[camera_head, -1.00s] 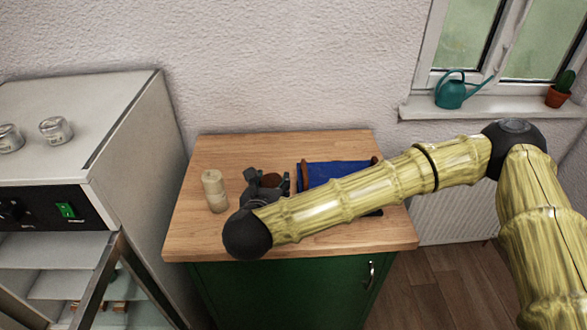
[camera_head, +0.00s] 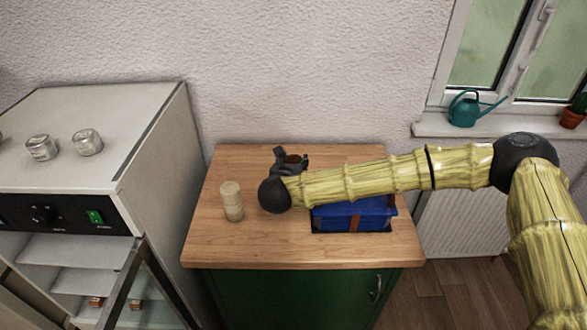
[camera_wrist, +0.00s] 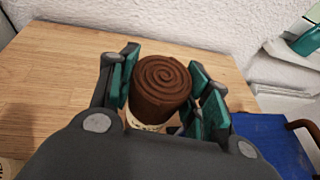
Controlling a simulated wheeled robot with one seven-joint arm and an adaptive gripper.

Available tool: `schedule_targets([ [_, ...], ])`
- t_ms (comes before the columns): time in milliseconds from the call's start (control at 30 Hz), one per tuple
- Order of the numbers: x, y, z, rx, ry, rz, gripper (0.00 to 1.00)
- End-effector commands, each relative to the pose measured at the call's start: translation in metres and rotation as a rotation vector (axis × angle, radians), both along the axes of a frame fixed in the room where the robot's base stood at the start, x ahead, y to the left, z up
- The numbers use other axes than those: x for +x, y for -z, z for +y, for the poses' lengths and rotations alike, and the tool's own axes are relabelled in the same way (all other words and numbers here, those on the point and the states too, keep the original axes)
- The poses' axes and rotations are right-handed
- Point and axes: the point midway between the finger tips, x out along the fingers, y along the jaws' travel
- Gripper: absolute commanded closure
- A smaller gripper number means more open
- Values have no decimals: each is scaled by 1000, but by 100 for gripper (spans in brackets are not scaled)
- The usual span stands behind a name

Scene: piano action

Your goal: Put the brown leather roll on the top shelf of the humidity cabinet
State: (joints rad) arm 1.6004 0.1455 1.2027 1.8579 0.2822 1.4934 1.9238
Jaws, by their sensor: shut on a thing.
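The brown leather roll (camera_wrist: 162,85) is upright between the fingers of my gripper (camera_wrist: 165,100) in the wrist view, its spiral end facing the camera. A pale patch shows low on its side. In the head view my gripper (camera_head: 290,160) is over the back part of the wooden counter, and only a little of the brown roll (camera_head: 294,158) shows. How high it is above the counter is hard to tell. The humidity cabinet (camera_head: 160,150) stands at the left with its glass door (camera_head: 150,295) open. Its upper shelf (camera_head: 75,250) is bare where visible.
A cream roll (camera_head: 232,202) stands upright on the wooden counter (camera_head: 260,245), left of my wrist. A blue case (camera_head: 335,217) with brown straps lies under my forearm. Glass jars (camera_head: 88,142) stand on the cabinet's top. A watering can (camera_head: 465,108) is on the windowsill.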

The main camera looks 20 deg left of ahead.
Motion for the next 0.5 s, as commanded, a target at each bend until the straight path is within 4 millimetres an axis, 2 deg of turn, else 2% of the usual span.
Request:
schedule_targets([
  [167,1,6,1,-1,-1,2,82],
  [400,1,31,1,-2,-1,2,82],
  [500,1,35,1,0,-1,0,82],
])
